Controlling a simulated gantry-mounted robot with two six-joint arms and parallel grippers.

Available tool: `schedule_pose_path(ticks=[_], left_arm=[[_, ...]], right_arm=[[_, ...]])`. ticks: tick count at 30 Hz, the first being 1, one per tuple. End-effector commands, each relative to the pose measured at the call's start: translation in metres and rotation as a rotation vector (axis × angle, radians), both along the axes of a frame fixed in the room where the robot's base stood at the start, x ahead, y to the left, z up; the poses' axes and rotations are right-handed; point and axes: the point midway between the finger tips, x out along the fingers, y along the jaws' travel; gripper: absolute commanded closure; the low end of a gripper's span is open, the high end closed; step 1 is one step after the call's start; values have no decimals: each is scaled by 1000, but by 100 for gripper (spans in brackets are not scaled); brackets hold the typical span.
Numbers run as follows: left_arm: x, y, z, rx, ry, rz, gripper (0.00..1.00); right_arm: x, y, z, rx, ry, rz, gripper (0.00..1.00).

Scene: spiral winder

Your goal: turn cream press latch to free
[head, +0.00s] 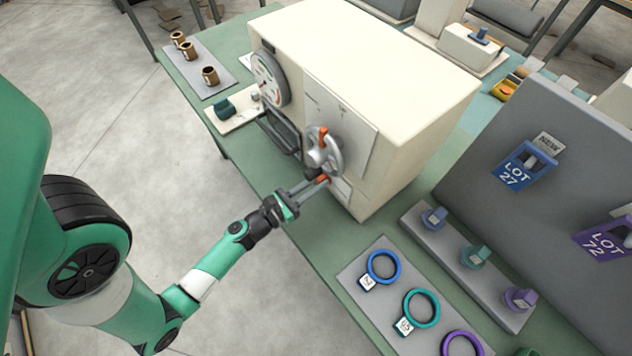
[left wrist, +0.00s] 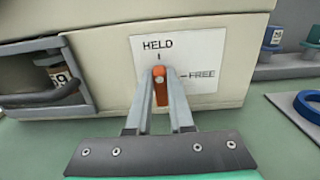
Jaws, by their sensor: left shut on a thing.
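The cream press (head: 420,90) is a large cream box on the green table. A white plate (left wrist: 205,52) low on its front reads HELD at the top and FREE at the right, each with a small mark. The orange latch (left wrist: 159,82) sits on this plate and looks upright, in line with the HELD mark. My left gripper (head: 322,179) reaches the press front below the grey handwheel (head: 333,155). In the left wrist view the left gripper (left wrist: 162,88) is shut on the latch, one finger on each side. My right gripper is in neither view.
The handwheel with its orange knob is close above my left gripper. A dark handle (left wrist: 45,98) and an opening are left of the plate.

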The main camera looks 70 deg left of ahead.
Motion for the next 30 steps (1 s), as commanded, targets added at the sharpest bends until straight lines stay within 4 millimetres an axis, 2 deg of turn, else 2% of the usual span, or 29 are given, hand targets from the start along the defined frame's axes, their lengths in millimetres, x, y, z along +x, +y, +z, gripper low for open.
schedule_pose_path(ticks=[14, 20, 30], left_arm=[[0, -1, -1, 65, 24, -1, 100], [1, -2, -2, 183, 68, 0, 100], [2, -6, -4, 475, 178, -1, 100]], right_arm=[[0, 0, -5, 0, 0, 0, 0], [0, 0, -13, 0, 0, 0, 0], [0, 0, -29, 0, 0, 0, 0]])
